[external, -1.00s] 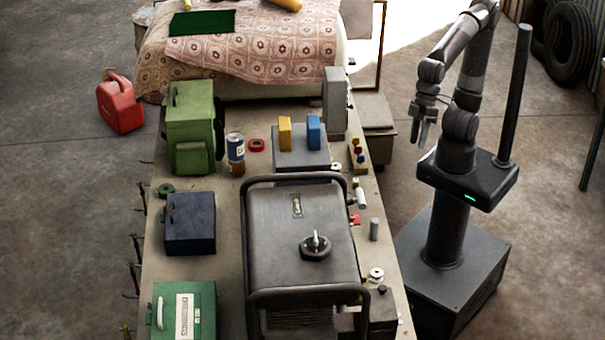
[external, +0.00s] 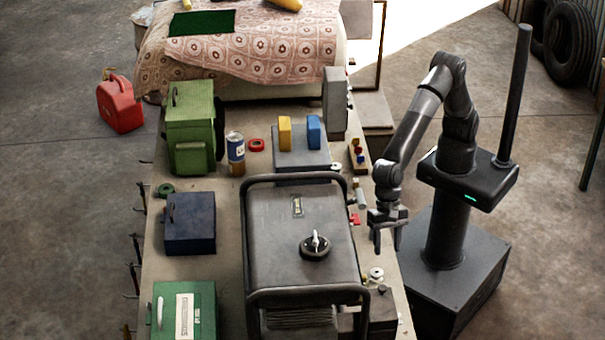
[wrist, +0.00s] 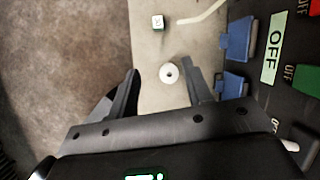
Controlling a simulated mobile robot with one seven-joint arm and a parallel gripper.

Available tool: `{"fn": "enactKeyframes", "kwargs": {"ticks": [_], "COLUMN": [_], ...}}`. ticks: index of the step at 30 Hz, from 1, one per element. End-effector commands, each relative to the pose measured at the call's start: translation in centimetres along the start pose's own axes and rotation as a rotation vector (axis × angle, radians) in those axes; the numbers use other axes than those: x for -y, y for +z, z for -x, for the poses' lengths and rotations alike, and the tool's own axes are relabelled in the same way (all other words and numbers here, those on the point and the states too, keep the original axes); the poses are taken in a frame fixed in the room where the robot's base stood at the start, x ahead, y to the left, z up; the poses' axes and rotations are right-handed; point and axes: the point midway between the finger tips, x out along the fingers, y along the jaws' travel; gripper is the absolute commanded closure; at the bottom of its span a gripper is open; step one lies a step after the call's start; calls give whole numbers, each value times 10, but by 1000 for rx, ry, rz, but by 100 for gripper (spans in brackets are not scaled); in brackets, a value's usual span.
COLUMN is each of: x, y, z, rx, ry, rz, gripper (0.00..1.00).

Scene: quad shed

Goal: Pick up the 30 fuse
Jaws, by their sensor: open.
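My gripper (external: 387,240) is open and points down over the right edge of the workbench. In the wrist view its two fingers (wrist: 162,74) stand apart with nothing held. A small round white piece with a dark centre (wrist: 169,73) shows between and beyond the fingertips; it looks like the white spool (external: 376,274) in the external view. A small white cube (wrist: 157,22) with a dark mark, perhaps a number, lies farther up the wrist view. The mark is too small to read surely, so I cannot tell which piece is the 30 fuse.
The grey generator (external: 285,220) with its tubular frame stands left of my gripper. Its panel, with blue parts (wrist: 240,38) and OFF labels, borders the wrist view's right side. A wooden block (external: 357,158) with small coloured pieces lies farther back. Open floor (wrist: 60,60) is beside the bench.

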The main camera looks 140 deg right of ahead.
Motion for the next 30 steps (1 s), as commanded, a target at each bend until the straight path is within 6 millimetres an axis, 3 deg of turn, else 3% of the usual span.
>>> {"fn": "enactKeyframes", "kwargs": {"ticks": [3,9,18,26,30], "x": [6,9,8,5,0], "y": [6,10,10,13,17], "z": [-30,-49,-91,-112,-133], "rx": [-2,-2,-2,-1,-3], "ry": [13,20,21,20,22], "rz": [-107,-181,-182,-180,-180], "gripper": [55,55,55,55,55]}}
